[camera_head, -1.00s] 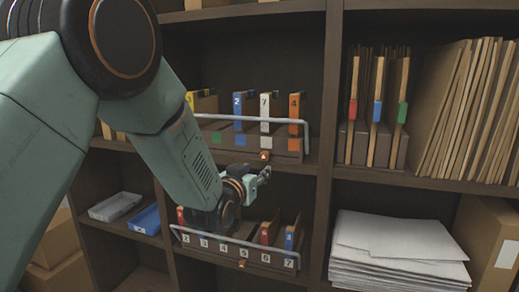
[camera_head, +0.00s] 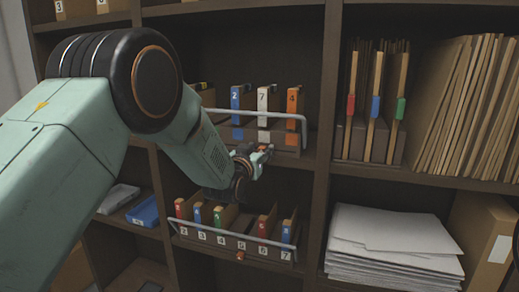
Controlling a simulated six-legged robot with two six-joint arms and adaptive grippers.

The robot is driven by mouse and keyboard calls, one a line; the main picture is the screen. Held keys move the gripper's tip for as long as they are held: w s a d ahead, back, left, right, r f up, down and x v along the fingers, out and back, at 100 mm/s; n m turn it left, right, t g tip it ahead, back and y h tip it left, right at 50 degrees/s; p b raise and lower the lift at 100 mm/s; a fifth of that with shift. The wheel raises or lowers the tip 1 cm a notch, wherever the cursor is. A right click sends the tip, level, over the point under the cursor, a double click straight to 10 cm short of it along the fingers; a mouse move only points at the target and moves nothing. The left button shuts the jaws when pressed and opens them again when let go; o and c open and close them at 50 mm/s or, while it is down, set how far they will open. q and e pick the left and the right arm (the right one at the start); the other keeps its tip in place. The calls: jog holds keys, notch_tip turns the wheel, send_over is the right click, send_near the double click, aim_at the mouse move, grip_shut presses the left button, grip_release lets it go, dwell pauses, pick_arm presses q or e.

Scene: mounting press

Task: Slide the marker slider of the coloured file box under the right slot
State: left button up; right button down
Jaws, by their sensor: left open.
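The coloured file box (camera_head: 286,150) stands on the middle shelf, with blue, white and orange squares on its front. Upright files stand in it: blue 2 (camera_head: 236,102), white 7 (camera_head: 263,103) and orange 4 (camera_head: 294,105). A metal rail (camera_head: 304,128) runs around its front. My left gripper (camera_head: 266,153) is open at the box's lower front edge, below the white square. It covers that part of the edge, and the marker slider cannot be made out behind it. Contact cannot be told. The box's left part is hidden by my arm. My right gripper is not in view.
Below stands a numbered file box (camera_head: 263,246) with several files, a rail and a small orange marker (camera_head: 240,256). A blue tray (camera_head: 144,212) lies lower left.

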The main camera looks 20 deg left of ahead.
pick_arm(q)
jog(key=shift+s+d+r, duration=0.1)
jog(key=shift+s+r, duration=0.15)
jog(key=shift+s, duration=0.05)
jog(key=shift+w+f, duration=0.35)
jog(key=shift+w, duration=0.15)
jog(key=c, duration=0.4)
jog(key=shift+s+r, duration=0.15)
jog(key=shift+r, duration=0.05)
grip_shut()
